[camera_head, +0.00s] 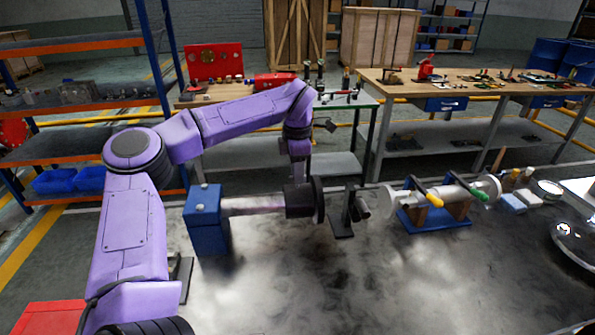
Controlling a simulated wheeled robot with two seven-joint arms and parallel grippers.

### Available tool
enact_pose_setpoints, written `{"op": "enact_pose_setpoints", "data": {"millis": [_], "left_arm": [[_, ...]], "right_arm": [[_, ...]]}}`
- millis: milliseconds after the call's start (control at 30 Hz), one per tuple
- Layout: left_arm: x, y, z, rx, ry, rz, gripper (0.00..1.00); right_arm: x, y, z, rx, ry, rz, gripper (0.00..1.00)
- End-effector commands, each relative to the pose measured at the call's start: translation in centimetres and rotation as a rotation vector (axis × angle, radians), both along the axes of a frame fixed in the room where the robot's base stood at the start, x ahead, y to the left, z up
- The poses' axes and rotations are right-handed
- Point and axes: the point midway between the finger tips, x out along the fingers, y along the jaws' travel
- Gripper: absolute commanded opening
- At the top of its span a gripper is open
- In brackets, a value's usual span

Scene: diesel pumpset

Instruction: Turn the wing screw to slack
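I cannot pick out the wing screw for certain. A black stand (342,222) on the bench carries a short grey stub (362,207) on its right side, too small to tell what it is. Left of it, a black drum with a flange (300,201) sits at the end of a pale shaft (255,207) from a blue block (206,228). My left arm arches over the block and shaft. My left gripper (301,170) points down just above the drum; its dark fingers blend with it, so contact and opening are unclear. My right gripper is not in view.
A blue cradle (435,220) holds a light cylinder with yellow and green handles on the right. Small blocks (513,203) and a shiny round part (578,243) lie farther right. The metal bench's front middle (380,285) is clear. A red box (40,318) is at lower left.

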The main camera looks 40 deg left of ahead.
Motion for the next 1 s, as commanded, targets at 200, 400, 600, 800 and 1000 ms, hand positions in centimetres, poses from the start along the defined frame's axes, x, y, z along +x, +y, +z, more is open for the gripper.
{"op": "enact_pose_setpoints", "data": {"millis": [200,400,600,800,1000], "left_arm": [[0.0,0.0,0.0,0.001,-0.001,0.0,0.0],[0.0,0.0,0.0,0.001,-0.001,0.025,0.0],[0.0,0.0,0.0,0.001,-0.002,0.117,0.0],[0.0,0.0,-0.1,0.001,-0.002,0.278,0.0],[0.1,0.0,-0.1,0.001,-0.004,0.47,0.0]], "right_arm": [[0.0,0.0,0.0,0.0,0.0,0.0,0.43],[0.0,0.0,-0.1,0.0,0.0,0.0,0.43],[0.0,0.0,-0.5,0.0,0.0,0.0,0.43],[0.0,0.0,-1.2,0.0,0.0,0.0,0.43],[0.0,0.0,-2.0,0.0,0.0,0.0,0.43]]}}
